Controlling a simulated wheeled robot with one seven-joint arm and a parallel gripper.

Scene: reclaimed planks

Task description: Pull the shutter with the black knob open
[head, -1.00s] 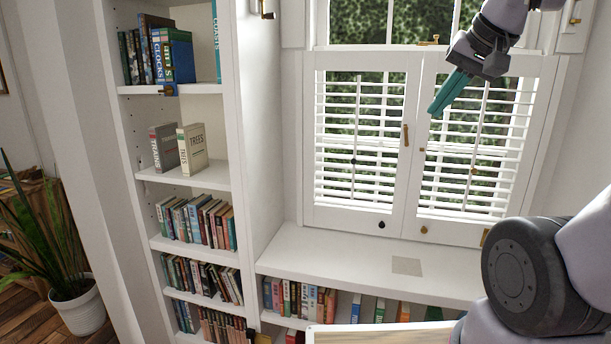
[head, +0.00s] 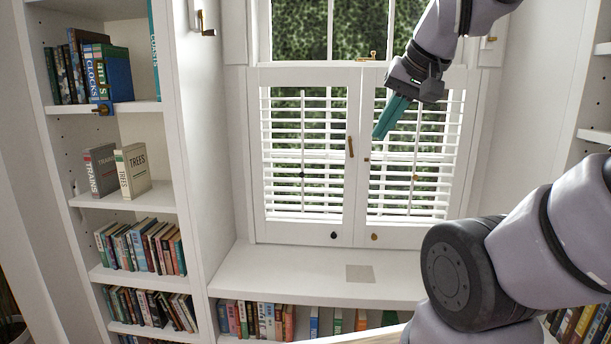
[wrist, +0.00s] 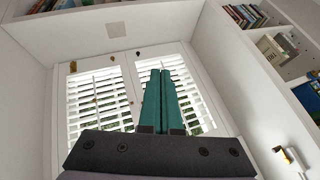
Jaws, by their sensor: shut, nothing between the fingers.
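The left white louvred shutter (head: 257,160) has a black knob (head: 334,236) at its lower right corner. It looks closed, flush beside the right shutter (head: 460,130), which has a brass knob (head: 375,237). My gripper (head: 378,136) is shut and empty, in front of the right shutter near the middle seam and well above the knobs. In the wrist view, which looks upside down, my teal fingers (wrist: 161,72) lie together. The black knob (wrist: 138,52) shows there beyond the fingertips, with the left shutter to the right.
A white window seat (head: 300,275) runs below the shutters, with a grey square (head: 359,273) on it and books underneath. A tall white bookcase (head: 190,170) stands at the left. Another shelf (head: 595,105) edges in at the right. The space before the shutters is clear.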

